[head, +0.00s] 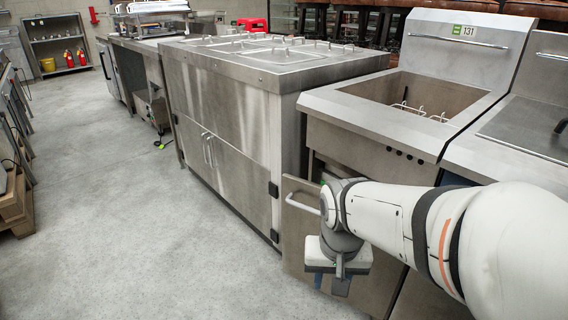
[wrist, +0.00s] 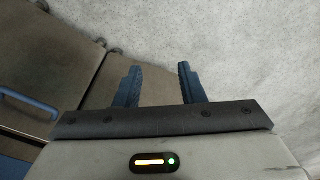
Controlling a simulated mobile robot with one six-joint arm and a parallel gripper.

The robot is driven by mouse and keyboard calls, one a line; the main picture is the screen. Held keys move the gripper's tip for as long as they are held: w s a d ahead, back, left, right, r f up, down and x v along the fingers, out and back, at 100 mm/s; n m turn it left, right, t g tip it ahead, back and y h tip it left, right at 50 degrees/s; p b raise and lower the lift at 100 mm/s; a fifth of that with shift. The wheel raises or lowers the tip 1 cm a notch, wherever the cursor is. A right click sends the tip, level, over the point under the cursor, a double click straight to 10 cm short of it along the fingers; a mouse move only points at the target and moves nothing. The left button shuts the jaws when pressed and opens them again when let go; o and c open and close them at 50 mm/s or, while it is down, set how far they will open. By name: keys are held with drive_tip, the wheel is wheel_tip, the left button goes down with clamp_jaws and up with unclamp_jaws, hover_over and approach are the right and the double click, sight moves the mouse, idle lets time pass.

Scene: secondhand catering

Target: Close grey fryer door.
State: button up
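The grey fryer (head: 400,122) has a stainless basin with a wire basket and a green label reading 131. Its grey door (head: 293,245) is below, with a bar handle (head: 301,204). The door stands out from the fryer body, with a dark gap behind its top edge, so it looks ajar. My gripper (head: 328,285) points down in front of the door, below the handle, and my arm hides much of the door. Contact with the door cannot be told.
A steel cabinet with lids (head: 225,120) stands left of the fryer. Another steel unit (head: 525,125) adjoins it on the right. The concrete floor (head: 130,220) is clear to the left. Grey-brown panels (wrist: 75,65) fill the wrist view's left side.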

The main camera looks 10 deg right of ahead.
drive_tip(key=w+r+m+p, duration=0.1)
drive_tip(key=w+r+m, duration=0.1)
drive_tip(key=w+m, duration=1.3)
drive_tip(key=m+h+p, duration=0.1)
drive_tip(key=m, duration=0.7)
approach(305, 206)
drive_tip(key=shift+m+t, duration=0.3)
drive_tip(key=f, duration=0.2)
drive_tip(key=f+b, duration=0.1)
drive_tip(key=f, duration=0.2)
drive_tip(key=w+d+f+b, duration=0.1)
drive_tip(key=f, duration=0.2)
drive_tip(key=shift+f, duration=0.1)
drive_tip(key=shift+s, duration=0.1)
clamp_jaws()
